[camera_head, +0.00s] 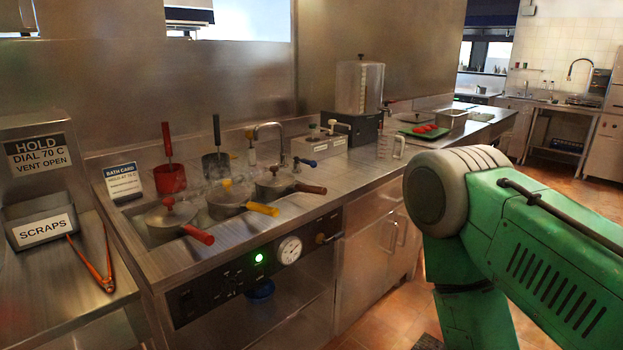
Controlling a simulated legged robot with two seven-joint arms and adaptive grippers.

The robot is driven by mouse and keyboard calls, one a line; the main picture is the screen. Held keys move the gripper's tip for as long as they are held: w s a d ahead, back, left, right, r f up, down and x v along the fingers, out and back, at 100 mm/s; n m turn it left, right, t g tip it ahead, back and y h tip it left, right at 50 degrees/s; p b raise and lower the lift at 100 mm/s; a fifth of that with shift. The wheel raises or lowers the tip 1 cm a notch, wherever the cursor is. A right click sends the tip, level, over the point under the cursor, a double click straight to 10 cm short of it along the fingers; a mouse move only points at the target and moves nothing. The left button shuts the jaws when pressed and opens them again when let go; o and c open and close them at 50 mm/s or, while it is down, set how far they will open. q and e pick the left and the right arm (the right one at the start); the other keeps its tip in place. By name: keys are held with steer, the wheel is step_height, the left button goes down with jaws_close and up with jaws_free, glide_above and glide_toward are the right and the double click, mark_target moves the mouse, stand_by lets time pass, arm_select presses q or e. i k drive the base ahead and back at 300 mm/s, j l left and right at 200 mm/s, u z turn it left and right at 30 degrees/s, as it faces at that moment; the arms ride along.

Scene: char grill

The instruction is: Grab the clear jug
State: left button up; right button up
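A clear jug (387,143) with a handle on its right side stands upright on the steel counter, below the tap of a large clear dispenser (360,88). Part of my green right arm (540,240) fills the right side of the view, in front of the counter. My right gripper is out of view. My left arm and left gripper are also out of view. Nothing is touching the jug.
Lidded pots (228,198) with coloured handles sit in a steaming bath at the counter's left. A green tray with red items (424,130) lies behind the jug. Orange tongs (93,265) lie by the scraps bin (44,227). Bare counter (345,180) lies left of the jug.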

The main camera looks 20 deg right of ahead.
mark_target(387, 140)
steer(key=i+l, duration=0.2)
steer(key=l, duration=0.2)
steer(key=i+l, duration=0.2)
steer(key=l, duration=0.2)
steer(key=i+l, duration=0.45)
steer(key=l, duration=0.3)
steer(key=i+l, duration=0.2)
steer(key=l, duration=0.2)
